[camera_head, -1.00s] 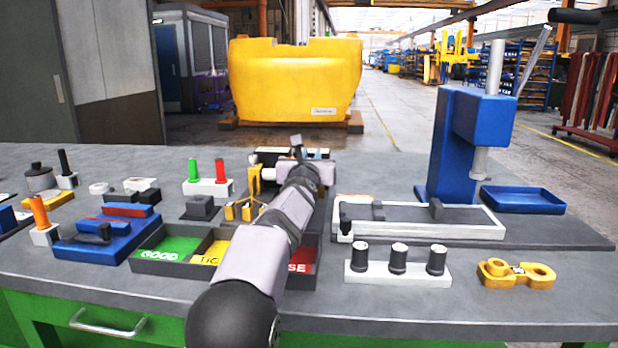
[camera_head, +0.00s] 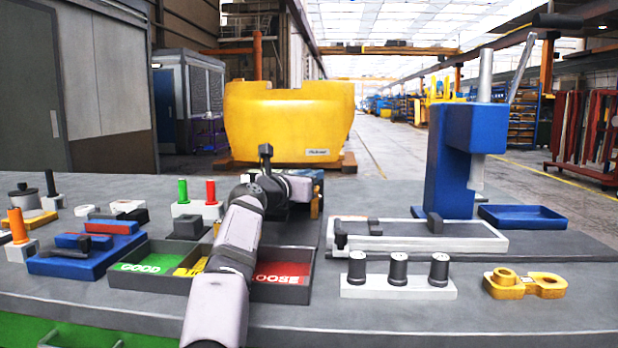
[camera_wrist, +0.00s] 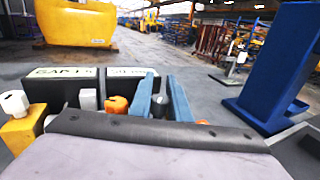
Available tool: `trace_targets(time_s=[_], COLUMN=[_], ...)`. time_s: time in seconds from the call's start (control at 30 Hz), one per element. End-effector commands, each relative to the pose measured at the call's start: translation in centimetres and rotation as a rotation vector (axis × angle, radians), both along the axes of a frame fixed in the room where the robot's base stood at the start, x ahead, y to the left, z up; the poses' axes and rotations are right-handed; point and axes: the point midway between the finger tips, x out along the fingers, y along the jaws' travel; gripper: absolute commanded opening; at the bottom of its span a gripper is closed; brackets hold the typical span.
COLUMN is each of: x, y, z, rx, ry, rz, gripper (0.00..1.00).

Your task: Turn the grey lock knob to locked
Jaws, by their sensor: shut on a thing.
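In the wrist view my gripper (camera_wrist: 164,88) has its two blue fingers close together. A grey round knob (camera_wrist: 160,106) shows between them, and the fingers are shut on it. Its lower part is hidden behind my gripper's body, so I cannot read its turn position. An orange knob (camera_wrist: 115,105) and a white piece (camera_wrist: 88,99) stand to the left of the fingers. Two dark blocks with white label plates (camera_wrist: 62,73) stand behind them. In the head view my arm hides the fingers and the knob.
A sorting tray (camera_head: 148,281) with coloured compartments lies below my arm. A blue press (camera_head: 450,160), a white-rimmed fixture (camera_head: 480,243), a white stand with black cylinders (camera_head: 375,291) and a yellow part (camera_head: 525,284) are to the right. Bare bench lies along the front.

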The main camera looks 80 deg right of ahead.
Motion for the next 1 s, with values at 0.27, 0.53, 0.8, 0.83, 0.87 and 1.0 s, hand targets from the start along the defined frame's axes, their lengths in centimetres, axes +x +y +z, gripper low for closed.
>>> trace_targets(time_s=[0.27,0.53,0.8,0.83,0.87,1.0], x=[-0.15,-0.17,-0.13,-0.12,-0.09,0.16], y=[0.0,-0.02,0.03,0.06,0.1,0.64], z=[-0.3,-0.35,-0.17,-0.16,-0.16,-0.2], rx=[0.002,0.004,0.001,0.001,0.001,0.0], ry=[-0.002,-0.001,-0.001,-0.001,-0.001,-0.001], rz=[-0.02,-0.02,-0.018,-0.018,-0.017,-0.017], gripper=[0.0,0.24,0.24,0.24,0.24,0.24])
